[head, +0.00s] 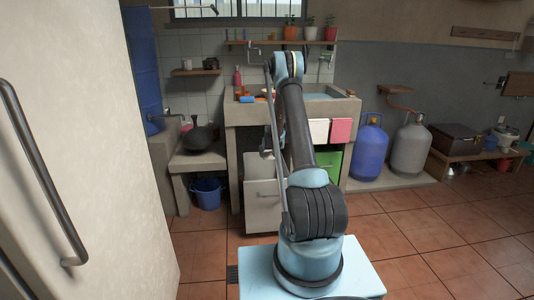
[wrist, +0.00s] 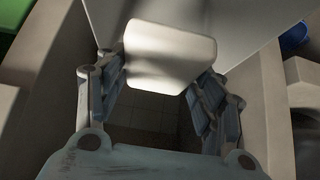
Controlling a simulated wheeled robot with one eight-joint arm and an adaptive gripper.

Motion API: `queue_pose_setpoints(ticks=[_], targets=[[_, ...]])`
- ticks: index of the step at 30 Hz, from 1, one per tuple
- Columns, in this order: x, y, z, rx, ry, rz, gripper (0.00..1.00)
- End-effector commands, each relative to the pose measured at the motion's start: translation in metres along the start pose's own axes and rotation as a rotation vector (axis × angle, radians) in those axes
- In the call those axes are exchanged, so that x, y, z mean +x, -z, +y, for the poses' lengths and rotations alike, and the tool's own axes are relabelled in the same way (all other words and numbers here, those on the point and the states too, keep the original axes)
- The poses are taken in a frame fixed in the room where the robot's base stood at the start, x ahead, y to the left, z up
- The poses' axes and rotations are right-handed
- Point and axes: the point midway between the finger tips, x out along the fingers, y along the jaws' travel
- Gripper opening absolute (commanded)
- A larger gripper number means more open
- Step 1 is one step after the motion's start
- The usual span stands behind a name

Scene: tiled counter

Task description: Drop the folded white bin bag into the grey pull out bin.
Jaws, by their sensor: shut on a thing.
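The folded white bin bag (wrist: 172,50) shows in the wrist view as a pale, rounded block between my fingers. My gripper (wrist: 165,75) is shut on it, with one finger on each side. In the head view my gripper (head: 267,152) is small, beyond my arm, above the pulled-out front; I cannot make out the bag there. The grey pull out bin (head: 262,208) shows its pale front below the counter, partly covered by my arm. A pale grey panel beyond the bag in the wrist view looks like this bin's front. The bin's inside is not clear.
A green bin (head: 329,166) stands under the sink counter (head: 240,112), right of the grey bin. A blue bucket (head: 208,193) is on the floor to the left. Two gas cylinders (head: 369,150) stand at the right. A white door (head: 75,150) fills the left side.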

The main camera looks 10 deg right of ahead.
Motion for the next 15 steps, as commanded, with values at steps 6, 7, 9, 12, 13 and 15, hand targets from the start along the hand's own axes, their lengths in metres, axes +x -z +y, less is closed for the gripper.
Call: queue_pose_setpoints(ticks=[6,7,9,12,13,15], targets=[[0.019,-0.015,-0.001,0.000,0.000,0.000,0.46],[0.021,-0.016,-0.001,0.000,0.000,0.000,0.46],[0.025,-0.019,-0.001,-0.001,0.000,0.000,0.46],[0.029,-0.022,-0.001,-0.001,0.001,0.000,0.46],[0.030,-0.023,-0.001,-0.001,0.001,0.000,0.46],[0.031,-0.024,-0.001,-0.001,0.001,0.000,0.46]])
